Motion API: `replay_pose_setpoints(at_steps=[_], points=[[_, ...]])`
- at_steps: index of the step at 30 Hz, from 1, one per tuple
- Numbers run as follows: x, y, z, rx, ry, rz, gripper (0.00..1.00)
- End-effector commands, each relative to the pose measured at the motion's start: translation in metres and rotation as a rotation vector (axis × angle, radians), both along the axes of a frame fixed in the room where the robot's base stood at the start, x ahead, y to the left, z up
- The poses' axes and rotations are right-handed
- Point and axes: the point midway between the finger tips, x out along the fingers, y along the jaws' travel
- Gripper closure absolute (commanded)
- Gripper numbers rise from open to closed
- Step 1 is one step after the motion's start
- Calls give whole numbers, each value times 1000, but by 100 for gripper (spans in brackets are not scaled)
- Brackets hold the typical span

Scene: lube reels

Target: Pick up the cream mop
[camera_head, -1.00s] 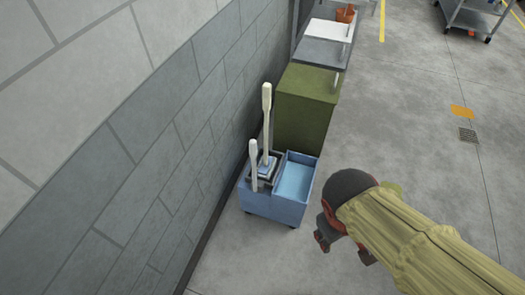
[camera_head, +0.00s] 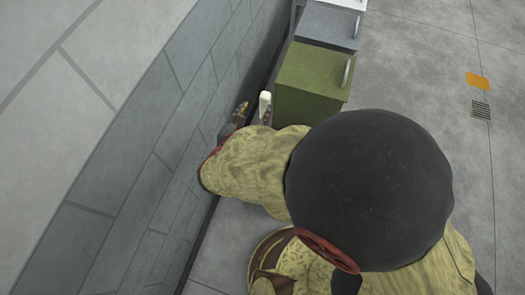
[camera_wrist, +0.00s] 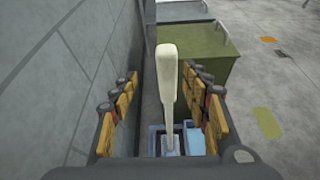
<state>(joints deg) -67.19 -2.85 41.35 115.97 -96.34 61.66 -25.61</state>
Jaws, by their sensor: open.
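The cream mop (camera_wrist: 167,85) stands upright in the wrist view, its pale handle rising between my open fingers with its lower end in the blue cart. In the head view only the top of its handle (camera_head: 265,104) shows. My gripper (camera_wrist: 161,75) is open around the line of the handle, with finger pads on both sides; I cannot tell whether the handle is fully between them in depth. In the head view my gripper (camera_head: 241,112) is small and partly covered by my arm. The mop's head is not clear.
The blue cart (camera_wrist: 153,141) stands below, mostly hidden. A green cabinet (camera_head: 313,77) stands just behind the mop, with a grey cabinet (camera_head: 327,30) farther back. The grey block wall (camera_head: 130,110) runs close along the left. Open floor (camera_head: 415,65) lies to the right.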

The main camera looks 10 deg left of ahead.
Motion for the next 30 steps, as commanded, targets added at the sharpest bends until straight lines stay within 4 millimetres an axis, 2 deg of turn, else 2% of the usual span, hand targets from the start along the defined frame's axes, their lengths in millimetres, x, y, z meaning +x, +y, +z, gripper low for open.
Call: replay_pose_setpoints(at_steps=[11,21,30], points=[[27,-5,-12,-36,-2,11,53],[65,-15,-31,-33,-2,10,53],[71,-15,-32,-33,-1,12,53]])
